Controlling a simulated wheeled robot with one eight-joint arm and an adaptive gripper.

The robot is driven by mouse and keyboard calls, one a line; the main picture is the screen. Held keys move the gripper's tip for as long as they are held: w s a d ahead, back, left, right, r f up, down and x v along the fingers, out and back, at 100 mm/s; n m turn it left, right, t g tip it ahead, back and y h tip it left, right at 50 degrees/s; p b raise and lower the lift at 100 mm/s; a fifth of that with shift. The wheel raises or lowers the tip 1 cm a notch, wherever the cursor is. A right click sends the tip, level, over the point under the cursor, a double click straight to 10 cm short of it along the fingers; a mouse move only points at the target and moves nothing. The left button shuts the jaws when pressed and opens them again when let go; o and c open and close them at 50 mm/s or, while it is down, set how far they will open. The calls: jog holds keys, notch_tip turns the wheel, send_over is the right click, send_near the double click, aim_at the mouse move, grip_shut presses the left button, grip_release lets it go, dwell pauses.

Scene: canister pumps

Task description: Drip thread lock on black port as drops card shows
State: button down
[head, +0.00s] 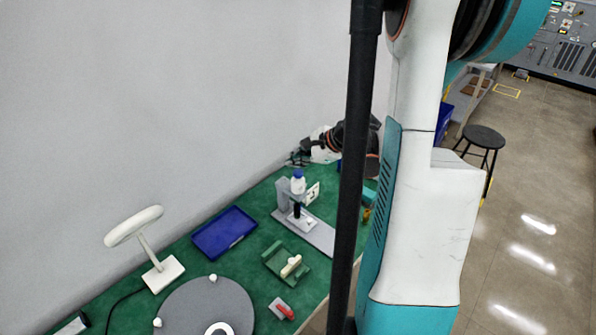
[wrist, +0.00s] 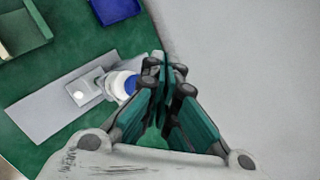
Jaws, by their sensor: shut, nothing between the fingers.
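A white bottle with a blue cap (head: 298,183) is held in a grey stand (head: 283,196) on the green table; it looks like the thread lock. A black upright piece (head: 297,210), likely the black port, is below it on a white block (head: 302,221). A white card with dark marks (head: 313,193), too small to read, stands just right of the bottle. In the wrist view the blue cap (wrist: 132,86) is just left of my gripper (wrist: 163,62), which is shut and empty; the black piece is hidden there. In the head view my gripper (head: 302,155) is behind the stand, apart from the bottle.
A blue tray (head: 224,233), a green holder with a pale piece (head: 273,264), a red-handled tool (head: 284,310), a grey round plate (head: 190,310) and a white lamp (head: 163,274) are on the table. A grey wall runs along the left. My arm blocks the table's right side.

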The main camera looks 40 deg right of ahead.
aim_at(297, 173)
jog(key=shift+r+p, duration=1.55)
jog(key=shift+r, duration=0.9)
jog(key=shift+f, duration=0.1)
